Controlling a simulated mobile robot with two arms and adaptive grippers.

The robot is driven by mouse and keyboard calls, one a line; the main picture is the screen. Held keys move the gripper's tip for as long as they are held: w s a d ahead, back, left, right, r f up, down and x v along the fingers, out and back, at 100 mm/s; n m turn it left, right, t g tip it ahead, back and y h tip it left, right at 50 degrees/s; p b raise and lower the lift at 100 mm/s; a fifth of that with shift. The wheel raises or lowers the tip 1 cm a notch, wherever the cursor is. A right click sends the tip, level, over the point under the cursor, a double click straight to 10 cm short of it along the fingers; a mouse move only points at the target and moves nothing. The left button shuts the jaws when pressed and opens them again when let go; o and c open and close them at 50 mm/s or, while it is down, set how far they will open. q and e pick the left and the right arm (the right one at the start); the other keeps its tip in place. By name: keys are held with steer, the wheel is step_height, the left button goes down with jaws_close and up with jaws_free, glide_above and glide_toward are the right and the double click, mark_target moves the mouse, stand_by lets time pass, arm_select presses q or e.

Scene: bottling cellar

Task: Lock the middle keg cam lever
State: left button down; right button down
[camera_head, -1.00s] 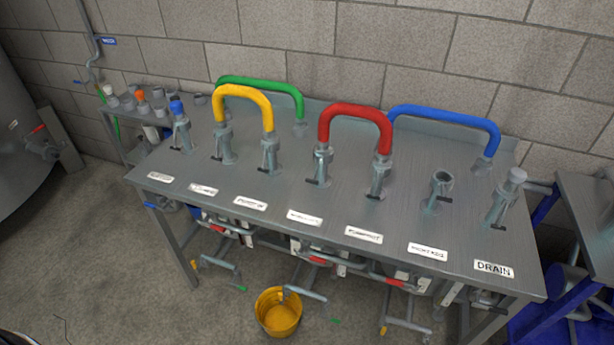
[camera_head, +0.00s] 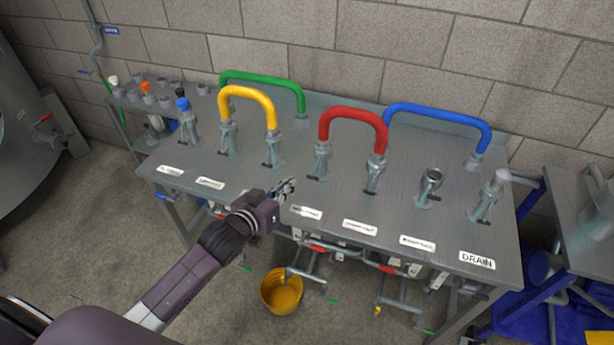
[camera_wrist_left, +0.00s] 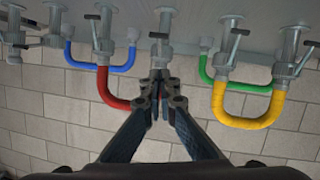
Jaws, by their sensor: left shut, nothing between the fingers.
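The table's middle coupling (camera_head: 321,158) is a grey metal fitting at the left end of the red hose (camera_head: 352,112). Its small dark lever (camera_head: 313,177) sticks out sideways near the foot. In the left wrist view this coupling (camera_wrist_left: 166,25) hangs inverted at the centre, its lever (camera_wrist_left: 157,35) pointing left. Other levers there sit at an angle. I cannot read the middle labels, so I cannot confirm which port is the middle keg. My left gripper (camera_head: 287,186) is shut and empty, just left of that coupling and apart from it. My right gripper is out of view.
Yellow (camera_head: 248,93), green (camera_head: 262,77) and blue (camera_head: 437,113) hoses arch over the steel table (camera_head: 400,240). An open coupling (camera_head: 430,185) and a capped one (camera_head: 488,195) stand at right. A yellow bucket (camera_head: 282,292) is on the floor below.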

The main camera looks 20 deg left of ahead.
arm_select(q)
steer(key=p, duration=0.1)
glide_toward(314, 173)
steer(key=w+r, duration=0.2)
steer(key=w, duration=0.2)
steer(key=shift+w+d+f, duration=0.15)
steer(key=shift+w+f, duration=0.1)
steer(key=shift+f, duration=0.4)
steer(key=shift+w+d+f, duration=0.15)
steer(key=shift+w+f, duration=0.1)
steer(key=shift+f, duration=0.4)
steer(key=shift+w+d+f, duration=0.15)
steer(key=shift+w+f, duration=0.1)
steer(key=shift+f, duration=0.4)
